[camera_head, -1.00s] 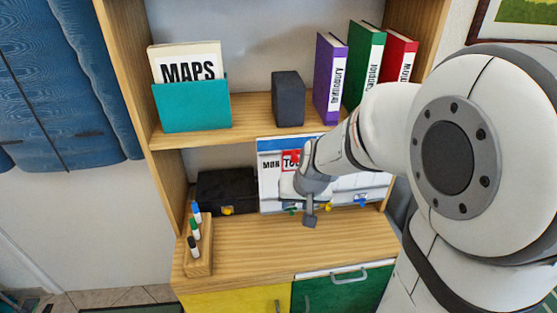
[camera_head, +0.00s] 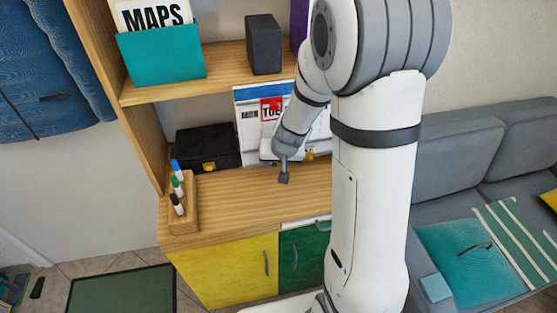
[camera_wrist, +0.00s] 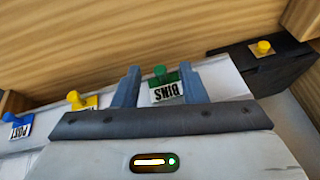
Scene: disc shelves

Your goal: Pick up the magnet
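My gripper (camera_head: 284,178) is in front of the white board (camera_head: 247,120) on the lower shelf in the head view. In the wrist view its two grey fingers (camera_wrist: 161,76) are apart. A green peg (camera_wrist: 160,74) with a green tag reading BINS (camera_wrist: 167,93) shows in the gap between them; I cannot tell whether they touch it. No piece is clearly marked as the magnet. A red square piece (camera_head: 272,104) is on the board, by the letters. A yellow peg (camera_wrist: 74,97) and a blue peg (camera_wrist: 9,118) with tags are left of the gripper in the wrist view.
A black box (camera_head: 190,145) with a yellow knob (camera_wrist: 264,47) is beside the board. A wooden holder (camera_head: 184,216) with several markers stands at the desk's left front. The wooden desk top (camera_head: 240,198) is mostly clear. A sofa (camera_head: 450,160) is at the right.

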